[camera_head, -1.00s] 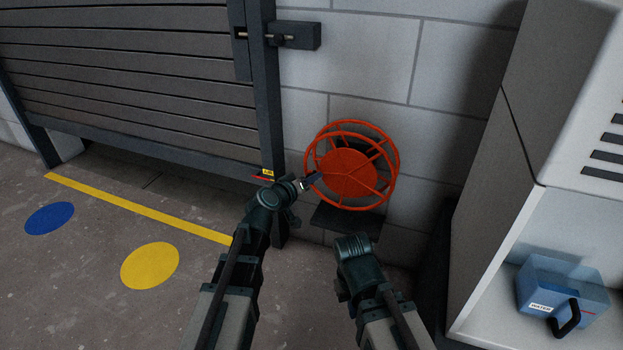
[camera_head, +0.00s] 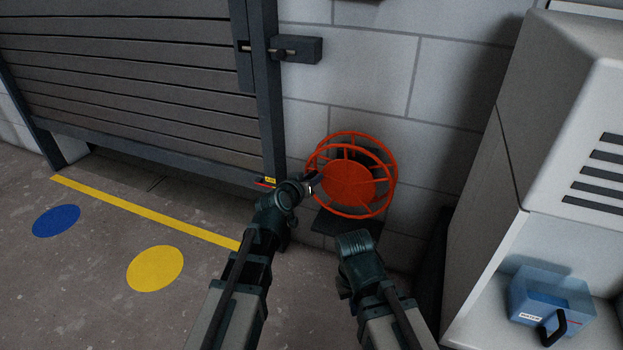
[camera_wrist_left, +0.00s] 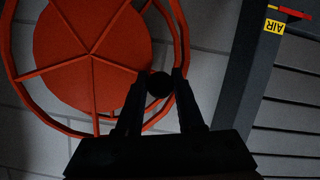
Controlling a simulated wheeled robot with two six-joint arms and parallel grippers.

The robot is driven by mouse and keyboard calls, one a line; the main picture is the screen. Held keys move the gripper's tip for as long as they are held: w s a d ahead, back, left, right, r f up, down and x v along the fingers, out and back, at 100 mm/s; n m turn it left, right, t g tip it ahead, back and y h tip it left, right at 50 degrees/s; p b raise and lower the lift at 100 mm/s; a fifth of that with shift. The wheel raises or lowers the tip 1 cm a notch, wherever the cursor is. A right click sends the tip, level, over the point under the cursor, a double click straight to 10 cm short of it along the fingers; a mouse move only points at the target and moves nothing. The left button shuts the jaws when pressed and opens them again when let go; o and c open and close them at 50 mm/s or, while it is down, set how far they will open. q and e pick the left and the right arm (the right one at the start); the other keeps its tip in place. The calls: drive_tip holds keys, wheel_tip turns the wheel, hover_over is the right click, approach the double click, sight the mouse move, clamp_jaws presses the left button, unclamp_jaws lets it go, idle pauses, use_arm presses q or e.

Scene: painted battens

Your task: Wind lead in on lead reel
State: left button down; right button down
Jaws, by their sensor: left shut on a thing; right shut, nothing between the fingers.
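The orange lead reel (camera_head: 350,182) is on the block wall in the head view, to the right of the slatted door. It has a solid disc and spoked rims, and fills the upper left of the left wrist view (camera_wrist_left: 85,55). My left gripper (camera_head: 316,184) is at the reel's left side. In the left wrist view its fingers (camera_wrist_left: 160,86) are shut on a dark round handle (camera_wrist_left: 159,84) in front of the reel's rim. My right gripper (camera_head: 352,250) is below the reel, apart from it, empty and shut; its fingertips are hidden. No loose lead can be made out.
A dark ledge (camera_head: 340,224) is just under the reel. The door post (camera_head: 268,110) with a yellow AIR label (camera_head: 268,182) is close at left. A white cabinet (camera_head: 490,220) with a blue water container (camera_head: 550,300) stands at right. Floor at left is clear.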

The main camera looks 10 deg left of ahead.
use_arm(q)
drive_tip(key=c, duration=0.5)
unclamp_jaws()
drive_tip(key=shift+c, duration=0.2)
drive_tip(key=shift+s, duration=0.15)
